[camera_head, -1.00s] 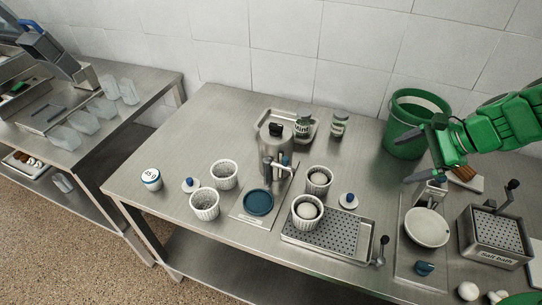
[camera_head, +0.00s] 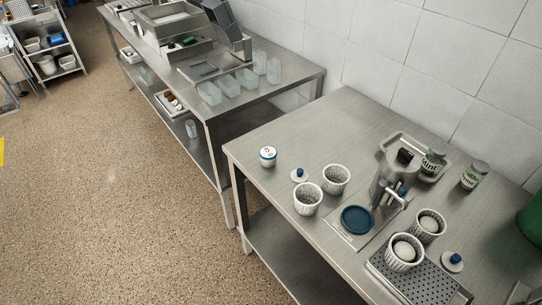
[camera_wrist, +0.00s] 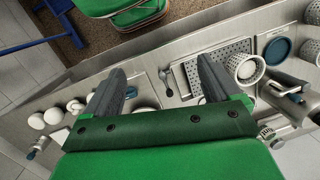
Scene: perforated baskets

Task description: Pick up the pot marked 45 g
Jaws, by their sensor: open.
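The pot marked 45 g (camera_head: 267,157) is a small white pot with a blue band and dark lettering on its top. It stands upright near the left corner of the steel table (camera_head: 290,120) in the head view. My gripper (camera_wrist: 163,85) shows only in the wrist view, with its two grey fingers apart and nothing between them. It is above the other end of the table, well away from the pot. The pot does not show in the wrist view.
Perforated white baskets (camera_head: 308,198) and a blue-knobbed piece (camera_head: 299,175) stand right of the pot. A dark blue disc (camera_head: 356,219) and a metal press (camera_head: 385,185) are further right. A second steel table (camera_head: 290,85) with clear cups stands behind. The floor on the left is open.

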